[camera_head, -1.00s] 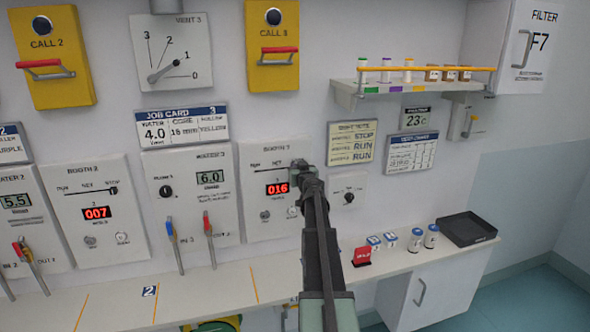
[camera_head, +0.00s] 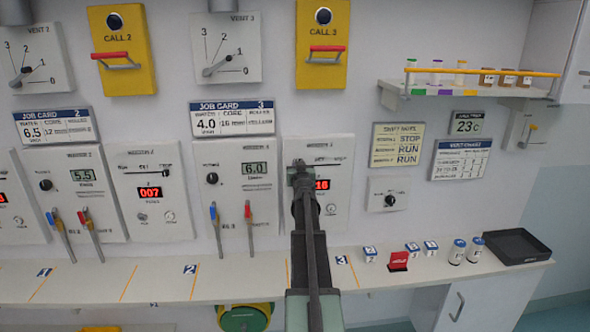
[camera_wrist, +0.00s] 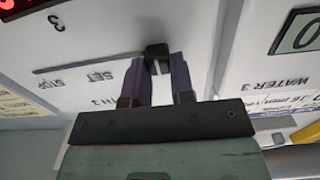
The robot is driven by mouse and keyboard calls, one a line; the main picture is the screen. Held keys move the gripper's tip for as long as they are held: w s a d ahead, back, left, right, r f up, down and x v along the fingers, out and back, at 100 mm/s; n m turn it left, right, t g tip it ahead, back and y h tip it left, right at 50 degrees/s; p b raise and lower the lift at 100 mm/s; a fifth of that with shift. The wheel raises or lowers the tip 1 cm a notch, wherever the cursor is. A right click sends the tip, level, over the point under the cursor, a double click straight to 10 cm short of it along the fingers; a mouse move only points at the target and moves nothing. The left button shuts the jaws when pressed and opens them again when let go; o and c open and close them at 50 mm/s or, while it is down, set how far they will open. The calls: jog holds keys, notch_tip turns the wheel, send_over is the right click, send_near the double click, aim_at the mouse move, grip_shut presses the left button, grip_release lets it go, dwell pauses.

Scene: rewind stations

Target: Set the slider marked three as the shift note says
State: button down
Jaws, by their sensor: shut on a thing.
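The booth 3 panel (camera_head: 340,205) has a horizontal slot with RUN, SET and STOP positions. In the wrist view its slot (camera_wrist: 85,62) appears upside down, with STOP at the left and SET in the middle. The dark slider knob (camera_wrist: 157,49) is at the slot's right end there, the end opposite STOP. My gripper (camera_wrist: 156,66) is shut on the knob. In the head view my gripper (camera_head: 299,168) covers the slot's left end and the RUN label. The yellow shift note (camera_head: 397,145) reads STOP, RUN, RUN from top to bottom; its row labels are too small to read.
The booth 2 panel (camera_head: 152,190) is further left. Red and blue levers (camera_head: 248,212) stand out from the wall left of my arm.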

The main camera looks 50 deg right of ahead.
jog(key=shift+a, duration=0.1)
jog(key=c, duration=1)
grip_release()
jog(key=shift+w+a, duration=0.15)
jog(key=shift+w, duration=0.05)
jog(key=shift+o, duration=0.2)
jog(key=shift+s, duration=0.1)
jog(key=v, duration=1)
jog(key=shift+s+a, duration=0.2)
jog(key=shift+s, duration=0.05)
